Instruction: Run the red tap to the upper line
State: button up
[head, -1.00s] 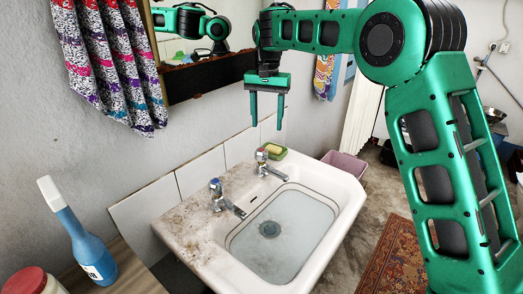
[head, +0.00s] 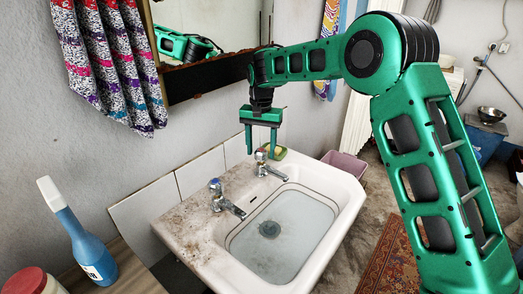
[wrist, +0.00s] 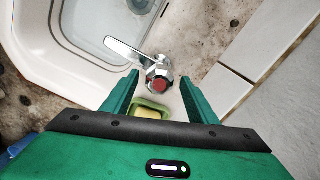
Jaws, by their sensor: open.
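The red tap (wrist: 160,84) is a chrome tap with a red cap. In the wrist view it lies just beyond and between my fingertips, its spout toward the basin. In the head view it is the farther tap (head: 263,163) on the sink's left ledge. My gripper (head: 261,152) points down over it with its fingers apart and empty; the wrist view shows both fingers (wrist: 158,76). I cannot tell if they touch the tap. The sink basin (head: 310,243) has a dark line around its upper wall and pale bluish water or bottom around the drain (head: 269,229).
A second chrome tap (head: 222,197) with a blue cap stands nearer. A green dish with yellow soap (head: 280,153) sits just behind the red tap; it shows below it in the wrist view (wrist: 150,110). Tiles and a mirror (head: 205,30) line the wall. A blue bottle (head: 88,250) stands lower left.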

jog(key=c, duration=1.1)
jog(key=shift+o, duration=0.2)
jog(key=shift+d, duration=0.2)
jog(key=shift+a, duration=0.15)
jog(key=shift+n, duration=0.3)
jog(key=shift+a+n, duration=0.1)
jog(key=shift+n, duration=2.6)
jog(key=o, duration=1.1)
jog(key=shift+c, duration=0.2)
